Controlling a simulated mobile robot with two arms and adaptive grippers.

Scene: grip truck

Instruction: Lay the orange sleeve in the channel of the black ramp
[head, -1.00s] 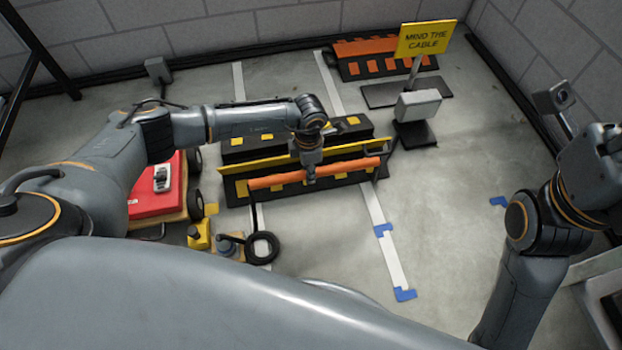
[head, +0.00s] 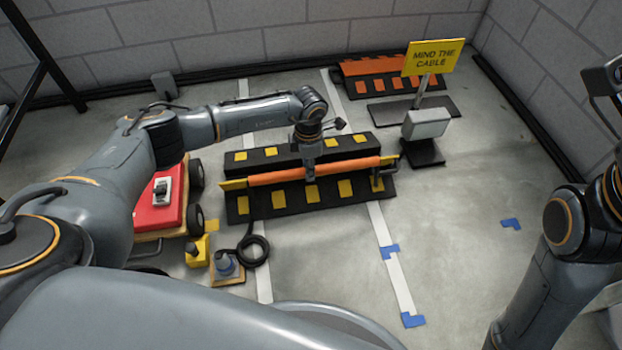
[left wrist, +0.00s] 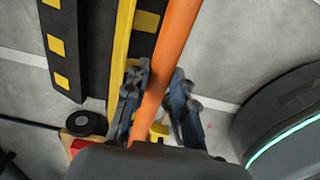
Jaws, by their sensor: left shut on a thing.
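The black ramp (head: 262,209) with yellow patches lies on the floor in the middle of the head view. The orange sleeve (head: 345,168) is a long tube running lengthwise along the ramp. It covers most of a yellow strip (head: 233,185) along the ramp's middle. My left gripper (head: 310,177) is shut around the sleeve near its middle, from above. In the left wrist view the sleeve (left wrist: 172,48) passes between the two fingers, beside the yellow strip (left wrist: 121,45). Whether the sleeve touches the channel floor is hidden. Only parts of my right arm show, at the right edge.
A red-topped cart (head: 160,205) stands left of the ramp. A yellow block (head: 197,251) and a coiled black cable (head: 253,252) lie in front. A yellow sign (head: 432,58), a grey box (head: 426,123) and an orange-black ramp (head: 385,85) are behind.

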